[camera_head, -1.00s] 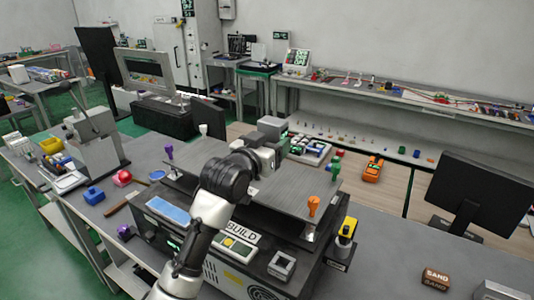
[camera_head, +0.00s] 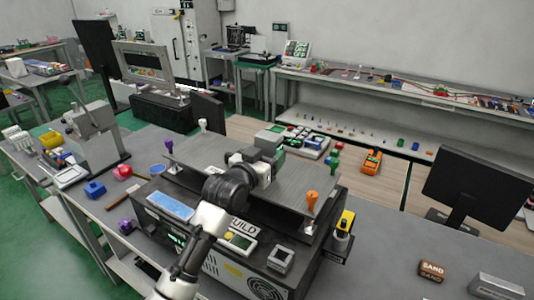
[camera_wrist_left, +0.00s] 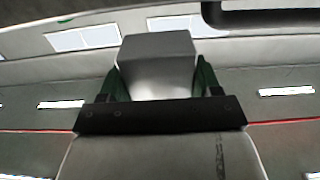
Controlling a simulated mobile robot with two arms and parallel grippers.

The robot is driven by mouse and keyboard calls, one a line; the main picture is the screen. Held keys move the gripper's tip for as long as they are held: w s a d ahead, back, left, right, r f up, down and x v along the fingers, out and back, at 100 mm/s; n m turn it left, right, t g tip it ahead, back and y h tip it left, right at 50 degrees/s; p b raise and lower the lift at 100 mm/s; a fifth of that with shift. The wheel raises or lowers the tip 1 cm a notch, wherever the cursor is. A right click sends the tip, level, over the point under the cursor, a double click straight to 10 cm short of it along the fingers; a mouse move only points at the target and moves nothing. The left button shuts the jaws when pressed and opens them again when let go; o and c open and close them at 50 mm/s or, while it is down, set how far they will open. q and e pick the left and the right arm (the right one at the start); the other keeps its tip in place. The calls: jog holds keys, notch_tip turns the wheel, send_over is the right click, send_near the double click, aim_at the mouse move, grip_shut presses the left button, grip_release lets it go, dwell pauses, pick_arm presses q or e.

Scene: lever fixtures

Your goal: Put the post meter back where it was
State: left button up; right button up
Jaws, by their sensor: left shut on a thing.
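My left gripper (camera_head: 263,163) reaches over the dark grey board and is shut on a grey block (camera_head: 267,142), seemingly the post meter. In the left wrist view the block (camera_wrist_left: 158,65) sits between the two dark green fingers, its plain face towards the camera. The grey board (camera_head: 200,155) lies on top of the dark machine (camera_head: 235,272) and has coloured knobs at its corners: purple (camera_head: 168,146), white (camera_head: 203,126), green (camera_head: 334,158) and orange (camera_head: 312,198). My wrist hides the board's middle. I cannot tell whether the block touches the board. My right gripper is out of view.
A black monitor (camera_head: 482,183) stands at the right. A lever press (camera_head: 95,135) and a blue block (camera_head: 94,189) are at the left. A yellow-black tool (camera_head: 344,226) hangs at the machine's right side. The bench between machine and monitor is mostly clear.

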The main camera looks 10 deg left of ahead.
pick_arm(q)
jog(key=shift+f, duration=0.25)
jog(key=o, duration=1.2)
